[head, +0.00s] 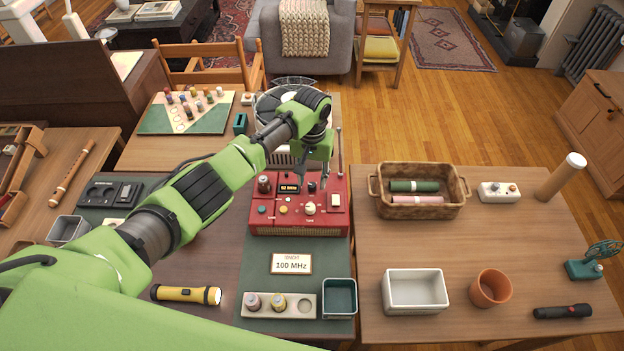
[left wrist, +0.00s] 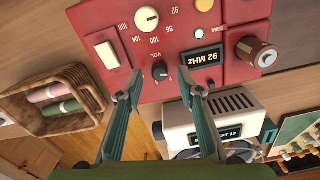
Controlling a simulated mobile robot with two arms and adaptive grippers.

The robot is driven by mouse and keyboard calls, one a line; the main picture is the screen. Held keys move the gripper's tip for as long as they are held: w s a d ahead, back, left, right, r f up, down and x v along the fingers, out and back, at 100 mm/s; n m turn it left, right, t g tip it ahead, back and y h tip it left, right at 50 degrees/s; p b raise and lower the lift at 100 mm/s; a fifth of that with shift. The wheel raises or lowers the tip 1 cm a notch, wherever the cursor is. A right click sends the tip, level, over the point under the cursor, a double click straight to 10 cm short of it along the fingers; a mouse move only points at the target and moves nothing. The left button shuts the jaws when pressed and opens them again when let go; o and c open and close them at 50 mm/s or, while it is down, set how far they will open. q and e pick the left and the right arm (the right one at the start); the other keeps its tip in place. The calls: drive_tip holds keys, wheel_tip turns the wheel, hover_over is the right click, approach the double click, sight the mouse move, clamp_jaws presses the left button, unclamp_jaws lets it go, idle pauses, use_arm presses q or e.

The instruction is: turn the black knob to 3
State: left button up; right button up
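The red radio (head: 300,222) stands on a dark green mat. In the left wrist view its small black knob (left wrist: 160,71) sits beside the label "VOL", with small numbers around it; its exact setting is too small to read. My left gripper (head: 313,179) is over the radio's top panel, pointing down. In the left wrist view the left gripper (left wrist: 162,80) is open, with one finger on each side of the black knob and a gap between them. I cannot tell how high the fingertips are. My right gripper is not in view.
The radio also carries a cream tuning knob (left wrist: 147,19), a white switch (left wrist: 107,55), a display (left wrist: 202,58) reading 92 MHz and an upright antenna (head: 339,152). A card (head: 291,264) reading 100 MHz lies in front. A toaster-like white device (left wrist: 190,128) stands behind.

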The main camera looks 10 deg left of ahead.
use_arm(q)
drive_tip(key=shift+f, duration=0.85)
clamp_jaws()
drive_tip(key=shift+r+m, duration=0.1)
drive_tip(key=shift+m, duration=0.2)
drive_tip(key=m, duration=0.4)
drive_tip(key=shift+m, duration=0.3)
drive_tip(key=m, duration=1)
drive_tip(key=shift+w, duration=0.1)
drive_tip(key=shift+m+b, duration=0.4)
drive_tip(key=shift+m, duration=1.8)
drive_tip(key=shift+w, duration=0.1)
